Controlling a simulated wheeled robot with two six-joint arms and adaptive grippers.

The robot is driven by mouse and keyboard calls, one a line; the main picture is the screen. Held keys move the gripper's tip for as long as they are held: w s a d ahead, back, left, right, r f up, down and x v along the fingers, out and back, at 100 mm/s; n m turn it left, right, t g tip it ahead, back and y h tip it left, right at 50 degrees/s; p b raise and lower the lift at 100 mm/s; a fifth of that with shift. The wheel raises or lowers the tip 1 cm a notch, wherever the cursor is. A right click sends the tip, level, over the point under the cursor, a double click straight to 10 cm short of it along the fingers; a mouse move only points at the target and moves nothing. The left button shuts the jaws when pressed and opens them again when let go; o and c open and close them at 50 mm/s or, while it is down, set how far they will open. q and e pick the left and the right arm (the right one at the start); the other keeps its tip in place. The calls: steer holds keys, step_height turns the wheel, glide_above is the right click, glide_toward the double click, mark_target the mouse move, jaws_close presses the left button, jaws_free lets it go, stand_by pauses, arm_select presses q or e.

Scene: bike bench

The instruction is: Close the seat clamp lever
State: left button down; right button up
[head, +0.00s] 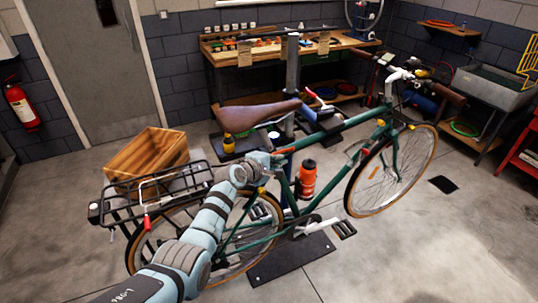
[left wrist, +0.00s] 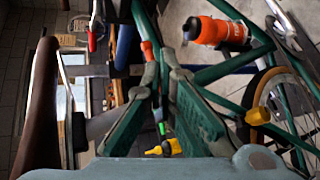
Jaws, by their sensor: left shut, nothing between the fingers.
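The green bike (head: 340,143) stands clamped in a work stand, with its brown saddle (head: 258,113) above my left gripper. My left gripper (head: 281,160) is at the frame just below the saddle; its fingers (left wrist: 160,62) are shut with nothing between them. A red-orange piece (head: 286,151) lies on the frame beside the fingertips and also shows just past them in the left wrist view (left wrist: 147,50). It may be the seat clamp lever; I cannot tell its angle or whether the fingers touch it. The saddle also shows in the left wrist view (left wrist: 38,105). My right gripper is not in view.
The work stand post (head: 292,65) rises behind the saddle, and its clamp has a red-tipped handle (head: 312,94). An orange bottle (head: 307,178) sits on the frame. A black rear rack (head: 150,195) and a wooden crate (head: 147,156) are at left. Floor at front right is clear.

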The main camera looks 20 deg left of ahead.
arm_select(q)
steer(key=s+r, duration=0.4)
steer(key=s, duration=0.4)
steer(key=shift+s+d+r, duration=0.15)
steer(key=shift+d, duration=0.2)
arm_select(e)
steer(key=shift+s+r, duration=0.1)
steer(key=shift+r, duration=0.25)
